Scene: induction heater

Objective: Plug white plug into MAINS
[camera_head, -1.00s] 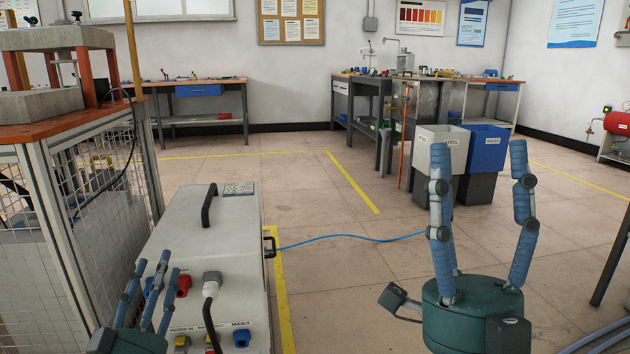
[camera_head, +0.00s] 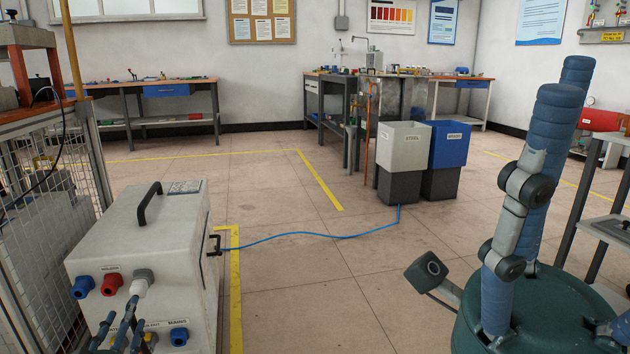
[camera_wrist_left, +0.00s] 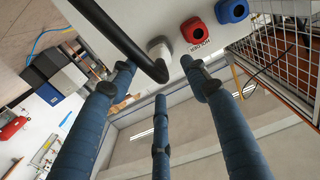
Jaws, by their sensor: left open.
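The white plug (camera_head: 143,281) sits in the upper row of the heater box's (camera_head: 140,235) front panel, right of a red socket (camera_head: 112,284). In the left wrist view the plug (camera_wrist_left: 160,48) has a thick black cable (camera_wrist_left: 112,38) running off to the upper left. The blue MAINS socket (camera_head: 179,336) is lower right on the panel and looks empty. My left gripper (camera_head: 124,313) is open just below and in front of the plug, fingers spread and pointing at it. Contact cannot be told. My right gripper (camera_head: 570,85) is large at the right, open and empty, away from the box.
A blue socket (camera_head: 83,287) is left of the red one. A mesh cage (camera_head: 40,230) stands close left of the box. A blue cable (camera_head: 310,235) crosses the floor to the grey (camera_head: 404,150) and blue bins (camera_head: 448,145).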

